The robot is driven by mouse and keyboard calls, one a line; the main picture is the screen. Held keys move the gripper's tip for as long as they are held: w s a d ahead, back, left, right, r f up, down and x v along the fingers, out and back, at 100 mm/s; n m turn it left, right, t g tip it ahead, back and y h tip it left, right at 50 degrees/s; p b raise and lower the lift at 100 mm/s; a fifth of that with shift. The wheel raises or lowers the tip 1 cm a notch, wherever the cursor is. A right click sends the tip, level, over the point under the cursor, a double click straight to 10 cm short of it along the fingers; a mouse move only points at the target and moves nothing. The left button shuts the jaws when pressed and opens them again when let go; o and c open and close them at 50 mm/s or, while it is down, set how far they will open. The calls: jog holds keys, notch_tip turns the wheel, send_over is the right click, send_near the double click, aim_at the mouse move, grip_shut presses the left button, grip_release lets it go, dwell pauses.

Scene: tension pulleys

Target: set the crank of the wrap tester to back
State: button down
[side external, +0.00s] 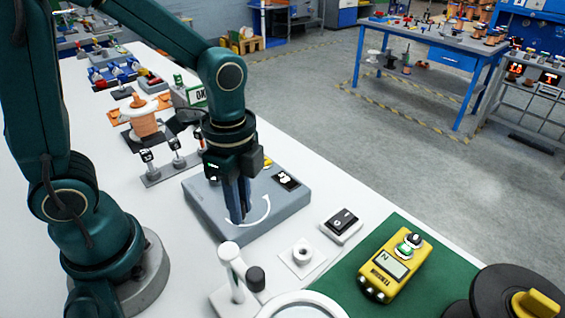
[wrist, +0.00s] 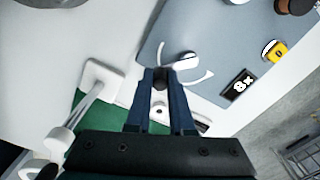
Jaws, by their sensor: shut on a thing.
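The wrap tester (side external: 205,200) is a blue-grey box with a white curved arrow and a black label on top; it also fills the upper right of the wrist view (wrist: 225,75). The white end of its crank (wrist: 187,62) shows by the arrow, just beyond my fingertips. My gripper (side external: 238,220) points straight down onto the box by the arrow's left end. In the wrist view my gripper (wrist: 160,78) is shut on a dark knob, apparently the crank's handle. My fingers hide most of the crank in the side view.
A yellow meter (side external: 395,265) lies on a green mat (side external: 350,272). A copper spool (side external: 146,122) stands behind.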

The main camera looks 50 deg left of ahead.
aim_at(226, 218)
jog(key=m, duration=0.2)
jog(key=s+a+m, duration=0.1)
jog(key=m, duration=0.1)
jog(key=shift+a, duration=0.2)
jog(key=shift+s+a+m, duration=0.1)
jog(key=shift+a+m, duration=0.2)
jog(key=shift+m, duration=0.6)
jog(key=shift+s+a+m, duration=0.1)
jog(key=shift+a+m, duration=0.15)
jog(key=shift+m, duration=0.65)
jog(key=shift+a+m, duration=0.3)
jog(key=shift+m, duration=0.6)
jog(key=c, duration=0.8)
grip_release()
notch_tip(226, 218, up, 5)
jog(key=shift+r, duration=0.1)
